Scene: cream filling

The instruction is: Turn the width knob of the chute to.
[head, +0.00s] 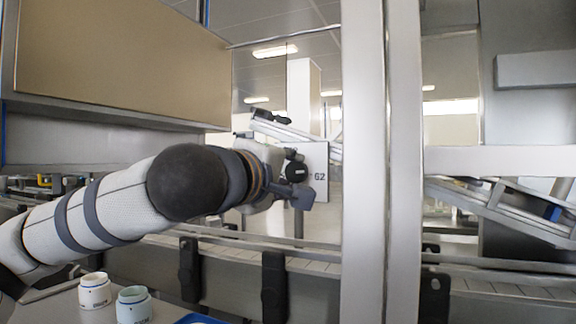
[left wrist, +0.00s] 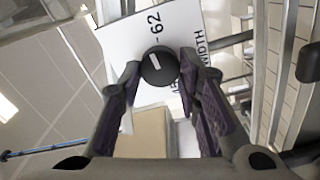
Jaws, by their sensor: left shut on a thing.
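The width knob (left wrist: 159,66) is round and black with a short white line on its face. It sits on a white plate (left wrist: 181,28) printed "62" and "WIDTH"; part of the lettering is hidden. In the head view the knob (head: 296,172) stands out in front of the plate (head: 318,158), beside its "62" mark. My left gripper (left wrist: 160,64) has one finger on each side of the knob and is shut on it. In the head view the left gripper (head: 297,180) reaches the knob from the left. My right gripper is not in view.
A steel post (head: 364,160) stands just right of the plate. A conveyor rail (head: 225,262) runs below my left arm. Two small jars, one white (head: 95,291) and one pale green (head: 134,306), stand at the lower left. A large tan panel (head: 120,60) hangs above.

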